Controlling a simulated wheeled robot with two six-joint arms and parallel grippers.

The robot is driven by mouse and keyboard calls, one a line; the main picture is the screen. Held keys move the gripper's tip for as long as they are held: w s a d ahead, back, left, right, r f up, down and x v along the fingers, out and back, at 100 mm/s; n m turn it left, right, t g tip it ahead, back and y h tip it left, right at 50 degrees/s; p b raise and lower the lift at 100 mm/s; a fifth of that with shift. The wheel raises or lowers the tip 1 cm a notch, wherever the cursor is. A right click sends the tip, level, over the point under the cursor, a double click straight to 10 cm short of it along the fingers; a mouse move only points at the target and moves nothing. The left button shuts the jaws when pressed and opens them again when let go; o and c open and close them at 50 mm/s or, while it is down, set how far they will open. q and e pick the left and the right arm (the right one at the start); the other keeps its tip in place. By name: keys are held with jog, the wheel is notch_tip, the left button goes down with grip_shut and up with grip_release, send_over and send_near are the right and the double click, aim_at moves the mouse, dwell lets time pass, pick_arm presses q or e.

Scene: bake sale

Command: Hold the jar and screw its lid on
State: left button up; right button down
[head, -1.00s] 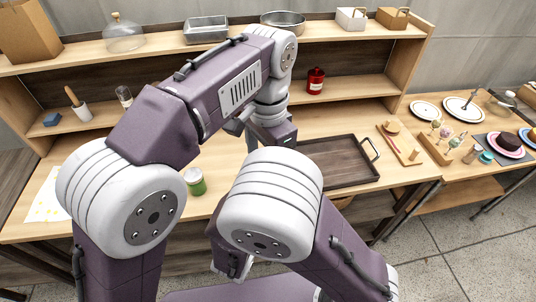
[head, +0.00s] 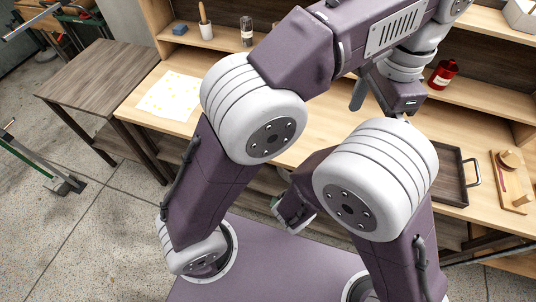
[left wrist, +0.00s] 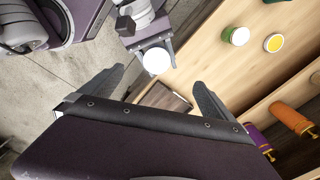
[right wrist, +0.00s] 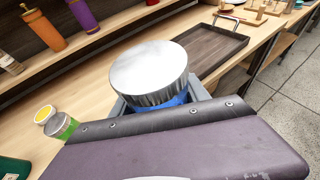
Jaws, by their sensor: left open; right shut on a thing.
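My right gripper (right wrist: 160,98) is shut on a round jar with a blue body (right wrist: 178,100) and a wide silver top with a ridged edge. The silver top (left wrist: 157,61) shows as a pale disc in the left wrist view, held by my right gripper, off the table. I cannot tell whether that top is a separate lid. My left gripper (left wrist: 157,80) is open and empty, with the held jar beyond its fingers. In the head view, my left gripper (head: 382,106) is over the counter and my right gripper (head: 294,210) is lower, before its front edge.
A green jar with a white top (left wrist: 235,36) and a yellow-topped round thing (left wrist: 273,43) stand on the counter. A dark tray (right wrist: 205,45) lies farther along. Orange (right wrist: 45,31) and purple (right wrist: 82,14) bottles and a red canister (head: 442,74) stand on the shelf.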

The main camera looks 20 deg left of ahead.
pick_arm(q)
jog(key=w+a+f+n+y, duration=0.1)
jog(key=w+a+f+n, duration=0.25)
jog(key=a+f, duration=0.45)
jog(key=s+a+f+n, duration=0.4)
jog(key=a+f, duration=0.4)
jog(key=s+a+f+n+t+h, duration=0.1)
jog(key=s+a+f+n, duration=0.4)
jog(key=a+f, duration=0.3)
jog(key=shift+a+f, duration=0.2)
jog(key=shift+a, duration=0.05)
